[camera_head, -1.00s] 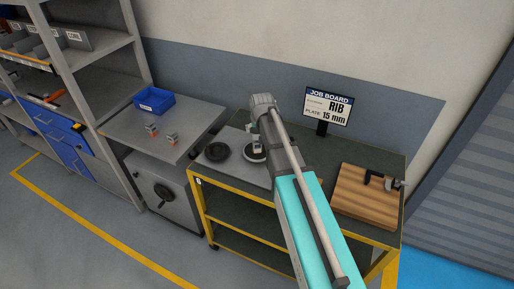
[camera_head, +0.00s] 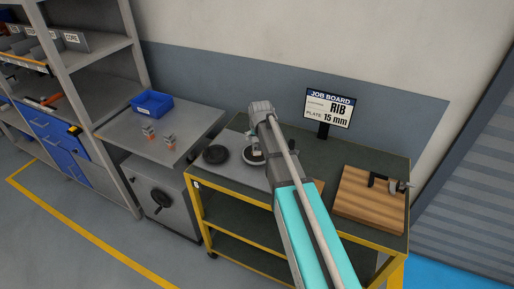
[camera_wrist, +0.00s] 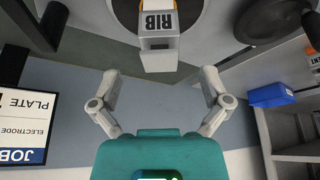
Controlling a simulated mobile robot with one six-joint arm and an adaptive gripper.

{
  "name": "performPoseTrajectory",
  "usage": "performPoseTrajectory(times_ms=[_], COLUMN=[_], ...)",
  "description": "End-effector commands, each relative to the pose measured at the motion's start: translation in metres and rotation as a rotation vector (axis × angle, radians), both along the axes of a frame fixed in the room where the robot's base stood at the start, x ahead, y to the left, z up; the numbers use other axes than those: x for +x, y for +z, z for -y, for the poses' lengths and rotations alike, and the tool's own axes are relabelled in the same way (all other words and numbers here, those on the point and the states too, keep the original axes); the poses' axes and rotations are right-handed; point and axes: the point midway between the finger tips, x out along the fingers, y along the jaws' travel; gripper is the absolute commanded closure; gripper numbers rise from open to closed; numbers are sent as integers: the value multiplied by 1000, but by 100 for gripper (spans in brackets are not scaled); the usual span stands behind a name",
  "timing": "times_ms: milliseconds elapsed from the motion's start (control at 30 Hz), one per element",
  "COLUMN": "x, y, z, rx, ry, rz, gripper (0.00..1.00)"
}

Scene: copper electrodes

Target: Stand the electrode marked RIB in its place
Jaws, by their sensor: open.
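The electrode marked RIB (camera_wrist: 158,52) is a grey block with a white RIB label and a strip of orange beside it. In the wrist view it is at the top centre, in front of a round, dark-rimmed station (camera_wrist: 122,8). That station shows in the head view as a pale disc (camera_head: 249,159) on the cart, partly covered by my arm. My gripper (camera_wrist: 160,88) is open and empty. Its two fingers are spread to either side, and the electrode lies beyond their tips, roughly centred between them. Whether the electrode is fully seated cannot be told.
A black disc (camera_head: 216,155) lies left of the station. Two small electrodes (camera_head: 149,131) (camera_head: 169,140) stand on the grey bench near a blue bin (camera_head: 152,103). The job board (camera_head: 329,107) reads RIB, plate 15 mm. A wooden board (camera_head: 365,202) with a clamp-like tool is at right.

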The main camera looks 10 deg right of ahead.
Motion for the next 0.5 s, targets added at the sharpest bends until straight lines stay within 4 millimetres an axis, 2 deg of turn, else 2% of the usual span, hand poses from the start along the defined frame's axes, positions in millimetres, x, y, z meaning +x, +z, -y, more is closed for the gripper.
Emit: performPoseTrajectory(times_ms=[267,500], x=[2,9], y=[-4,-19], z=[0,0], rx=[0,0], ry=[0,0], rz=[0,0], gripper=[3,3])
